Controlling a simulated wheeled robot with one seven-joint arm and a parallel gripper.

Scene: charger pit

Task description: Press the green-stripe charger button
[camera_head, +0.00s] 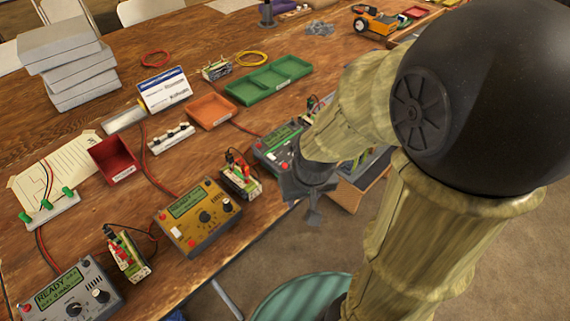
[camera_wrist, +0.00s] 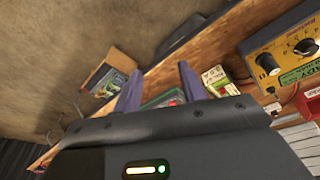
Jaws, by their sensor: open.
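A grey charger with green on its top (camera_head: 272,146) sits near the table's front edge, partly covered by my arm; a red spot shows on its near side. My gripper (camera_head: 313,212) is empty and open, hanging by the front edge, right of the green-topped charger. In the wrist view, my gripper's fingers (camera_wrist: 158,84) stand apart, with a green-topped device (camera_wrist: 164,98) partly visible between them.
Battery packs (camera_head: 240,177) with wires stand between the chargers. An orange tray (camera_head: 210,110), green tray (camera_head: 268,82) and red bin (camera_head: 113,158) lie behind. An open box (camera_head: 360,185) is beyond the table edge. A green round seat (camera_head: 290,300) stands on the floor in front.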

